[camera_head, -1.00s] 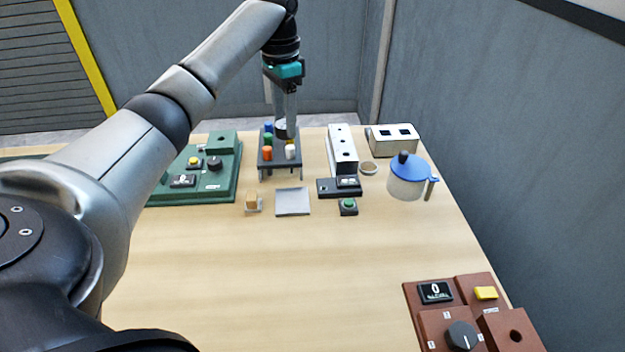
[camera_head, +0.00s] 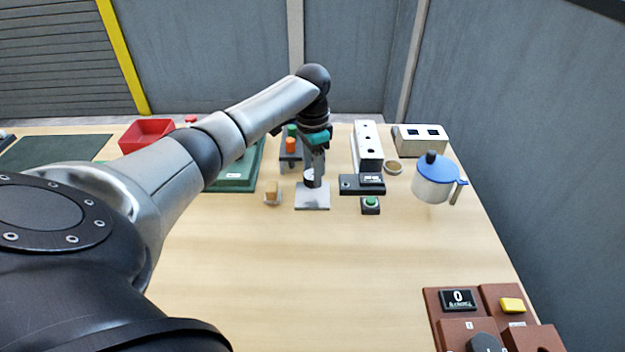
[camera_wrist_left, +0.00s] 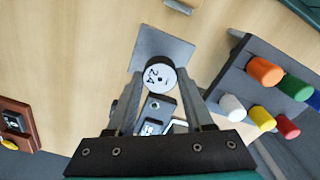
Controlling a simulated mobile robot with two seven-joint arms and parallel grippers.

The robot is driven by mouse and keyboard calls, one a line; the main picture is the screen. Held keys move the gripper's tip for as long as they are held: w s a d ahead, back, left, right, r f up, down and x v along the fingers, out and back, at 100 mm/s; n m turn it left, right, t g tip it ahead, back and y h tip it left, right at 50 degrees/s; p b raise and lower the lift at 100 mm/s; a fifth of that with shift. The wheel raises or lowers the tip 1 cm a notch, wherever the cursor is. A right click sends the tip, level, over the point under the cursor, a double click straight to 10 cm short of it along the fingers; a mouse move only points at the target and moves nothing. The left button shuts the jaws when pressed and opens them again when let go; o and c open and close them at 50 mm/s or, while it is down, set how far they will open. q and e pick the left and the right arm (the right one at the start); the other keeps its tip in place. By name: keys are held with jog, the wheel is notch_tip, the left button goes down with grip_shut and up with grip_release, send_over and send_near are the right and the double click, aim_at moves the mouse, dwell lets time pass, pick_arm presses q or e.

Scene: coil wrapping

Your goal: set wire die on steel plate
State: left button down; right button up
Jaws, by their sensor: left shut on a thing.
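My left gripper (camera_head: 313,180) is shut on the wire die, a small white disc with dark markings and a dark centre spot. The die (camera_wrist_left: 159,76) shows between the fingertips in the left wrist view, and a bit of it shows in the head view (camera_head: 308,175). The steel plate (camera_head: 312,200) is a flat grey square on the table. It also shows in the left wrist view (camera_wrist_left: 160,46), partly behind the die. The die is at the plate's back part; I cannot tell whether it touches. My right gripper is not in view.
A blue-lidded jug (camera_head: 434,180) stands farther right.

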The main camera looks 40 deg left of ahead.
aim_at(312, 174)
pick_arm(q)
jog(key=shift+f+b, duration=0.3)
jog(key=shift+f, duration=1.5)
jog(key=shift+f, duration=0.1)
jog(key=shift+c, duration=1.4)
grip_release()
notch_tip(312, 174, up, 12)
jog(key=shift+r+p, duration=0.15)
jog(key=shift+p, duration=0.9)
